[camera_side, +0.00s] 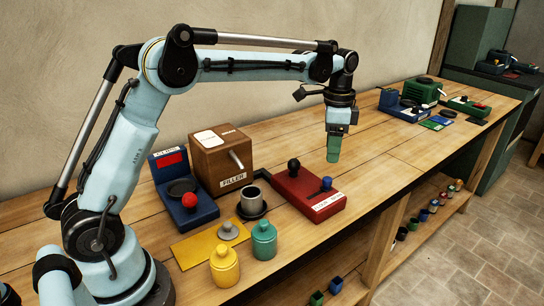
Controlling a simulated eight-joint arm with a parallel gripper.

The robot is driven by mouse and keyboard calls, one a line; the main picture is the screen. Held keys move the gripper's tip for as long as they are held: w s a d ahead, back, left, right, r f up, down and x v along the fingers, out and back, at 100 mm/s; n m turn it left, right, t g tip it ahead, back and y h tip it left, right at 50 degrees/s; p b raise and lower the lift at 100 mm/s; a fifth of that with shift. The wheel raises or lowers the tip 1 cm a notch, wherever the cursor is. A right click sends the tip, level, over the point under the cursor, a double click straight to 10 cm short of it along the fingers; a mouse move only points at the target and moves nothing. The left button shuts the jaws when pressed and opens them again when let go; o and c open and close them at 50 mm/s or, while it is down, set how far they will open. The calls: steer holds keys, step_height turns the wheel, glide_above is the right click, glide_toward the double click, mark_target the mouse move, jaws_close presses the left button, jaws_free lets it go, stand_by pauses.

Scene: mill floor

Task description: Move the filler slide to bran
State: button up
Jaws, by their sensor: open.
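The filler (213,172) is a brown wooden box labelled FILLER on its front, standing towards the back left of the bench. A pale rod-like handle (236,159) sticks out of its front face; I take it for the slide. White labels (208,139) lie on the box top, but their words are too small to read surely, so I cannot tell which position is bran. My gripper (333,155) hangs pointing down over the bench, right of the filler and beyond the red device, well apart from the handle. It is open, with its green fingers overlapping in this view.
A red device (310,196) with black and blue knobs lies between filler and gripper. A dark cup (251,201), blue scale (185,205), yellow jar (224,266) and teal jar (264,240) stand near the filler. Bare bench (395,150) lies right of my gripper.

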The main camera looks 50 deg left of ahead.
steer(key=shift+r, duration=2)
steer(key=s+r+n+t, duration=0.3)
steer(key=s+n+t, duration=0.15)
steer(key=s, duration=0.65)
steer(key=s+d+f+n+t, duration=0.1)
steer(key=s+f+n+t, duration=0.1)
steer(key=s+f+n, duration=0.2)
steer(key=s+f, duration=0.3)
steer(key=s, duration=0.3)
steer(key=shift+t, duration=0.35)
steer(key=shift+s+n, duration=0.1)
steer(key=shift+n, duration=0.15)
